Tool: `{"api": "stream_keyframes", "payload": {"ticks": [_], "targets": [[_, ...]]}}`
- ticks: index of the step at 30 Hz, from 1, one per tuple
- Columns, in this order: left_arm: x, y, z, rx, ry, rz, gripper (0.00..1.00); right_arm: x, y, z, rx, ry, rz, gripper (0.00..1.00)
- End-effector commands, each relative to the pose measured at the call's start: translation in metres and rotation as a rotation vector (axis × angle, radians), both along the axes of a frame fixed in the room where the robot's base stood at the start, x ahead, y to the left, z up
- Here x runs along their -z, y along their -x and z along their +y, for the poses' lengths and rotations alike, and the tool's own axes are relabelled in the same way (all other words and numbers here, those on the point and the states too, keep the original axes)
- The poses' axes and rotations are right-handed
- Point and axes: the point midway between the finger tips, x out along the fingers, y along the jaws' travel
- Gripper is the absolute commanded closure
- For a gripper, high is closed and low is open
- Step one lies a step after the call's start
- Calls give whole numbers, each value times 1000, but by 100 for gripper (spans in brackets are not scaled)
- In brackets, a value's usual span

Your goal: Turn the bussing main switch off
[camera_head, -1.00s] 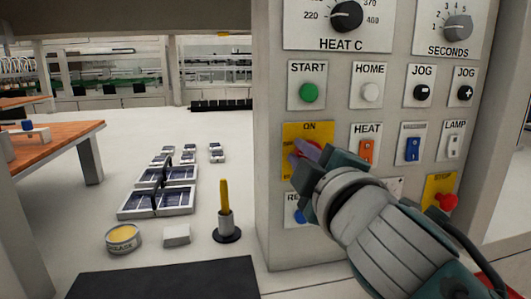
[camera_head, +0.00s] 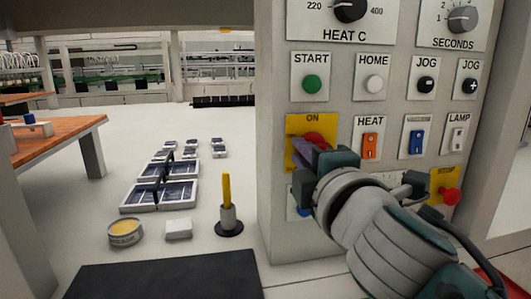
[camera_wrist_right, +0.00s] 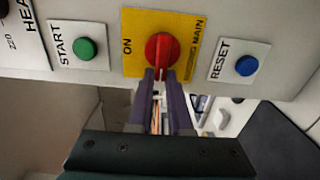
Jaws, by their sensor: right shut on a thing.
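The bussing main switch is a red rotary handle (camera_wrist_right: 162,52) on a yellow plate (camera_wrist_right: 186,20) marked ON and MAIN in the right wrist view. In the head view the red handle (camera_head: 318,139) is partly hidden behind my right gripper (camera_head: 303,152). The gripper's purple fingers are shut on the near end of the handle, as the right wrist view shows (camera_wrist_right: 162,75). The handle's grip lies across the plate, with its far end toward the top of the wrist view. Its exact setting is hard to read. My left gripper is not in view.
The panel holds a green START button (camera_head: 312,84), an orange HEAT rocker (camera_head: 370,145), a blue RESET button (camera_wrist_right: 246,66) and a red stop knob (camera_head: 450,195). A yellow-handled tool (camera_head: 227,190) stands on the white table left of the panel.

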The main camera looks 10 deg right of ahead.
Motion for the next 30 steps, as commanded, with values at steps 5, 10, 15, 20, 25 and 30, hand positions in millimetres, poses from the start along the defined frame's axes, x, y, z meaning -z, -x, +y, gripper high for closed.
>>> {"api": "stream_keyframes", "payload": {"ticks": [5,10,15,20,25,30], "targets": [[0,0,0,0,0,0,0,4,0,-4,11,5,9,100],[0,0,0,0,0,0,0,3,0,-4,11,4,8,70],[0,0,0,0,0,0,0,2,0,-3,8,3,5,52],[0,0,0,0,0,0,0,1,0,-2,5,2,3,52],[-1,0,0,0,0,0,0,1,6,-2,4,2,3,52],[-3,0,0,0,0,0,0,1,32,-3,3,1,4,52]]}}
